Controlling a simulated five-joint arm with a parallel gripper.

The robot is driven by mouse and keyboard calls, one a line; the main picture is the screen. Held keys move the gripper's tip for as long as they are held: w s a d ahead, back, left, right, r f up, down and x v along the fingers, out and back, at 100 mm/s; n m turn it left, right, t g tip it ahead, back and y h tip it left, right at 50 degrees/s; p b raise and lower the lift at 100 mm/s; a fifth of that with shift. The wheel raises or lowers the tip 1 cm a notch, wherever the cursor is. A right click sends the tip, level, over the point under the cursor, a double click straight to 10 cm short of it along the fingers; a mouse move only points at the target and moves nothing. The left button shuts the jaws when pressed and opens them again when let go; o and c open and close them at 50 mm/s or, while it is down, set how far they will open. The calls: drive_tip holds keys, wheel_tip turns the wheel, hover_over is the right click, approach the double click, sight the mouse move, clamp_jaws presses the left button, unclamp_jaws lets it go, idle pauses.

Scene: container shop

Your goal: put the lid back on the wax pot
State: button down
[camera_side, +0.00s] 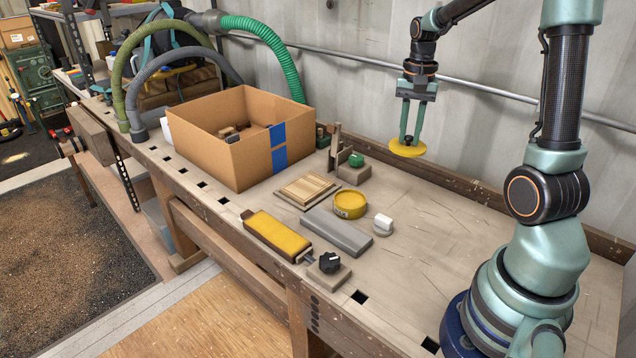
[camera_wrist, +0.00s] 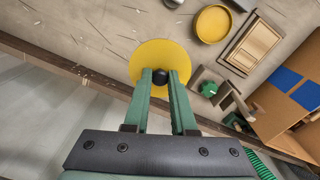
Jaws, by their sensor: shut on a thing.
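The yellow lid (camera_side: 408,149) is a flat disc held level in the air above the back of the bench. My gripper (camera_side: 407,137) points down and is shut on the lid's dark knob, which shows between the fingertips in the wrist view (camera_wrist: 160,77). The lid (camera_wrist: 160,55) spreads out beyond the fingertips there. The open yellow wax pot (camera_side: 350,205) stands upright on the bench, lower and to the left of the lid in the side view. In the wrist view the pot (camera_wrist: 212,23) is at the upper right, apart from the lid.
A wooden framed panel (camera_side: 308,189), a grey bar (camera_side: 337,232) and a small white piece (camera_side: 383,224) lie around the pot. A block with a green knob (camera_side: 354,167) and upright post stands behind it. A cardboard box (camera_side: 237,158) is further left.

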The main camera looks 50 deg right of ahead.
wheel_tip(320, 180, up, 2)
drive_tip(key=shift+r, duration=0.2)
drive_tip(key=shift+w+a, duration=0.15)
drive_tip(key=shift+w, duration=0.1)
drive_tip(key=shift+w+a+f, duration=1.3)
drive_tip(key=shift+a+f, duration=0.25)
drive_tip(key=shift+f, duration=0.95)
drive_tip(key=shift+w+a+f, duration=1.25)
drive_tip(key=shift+a+f, duration=0.25)
drive_tip(key=shift+f, duration=1)
drive_tip(key=shift+w+a+f, duration=1.3)
drive_tip(key=shift+a+f, duration=0.25)
drive_tip(key=shift+f, duration=0.95)
drive_tip(key=shift+f, duration=0.15)
drive_tip(key=shift+c, duration=0.9)
unclamp_jaws()
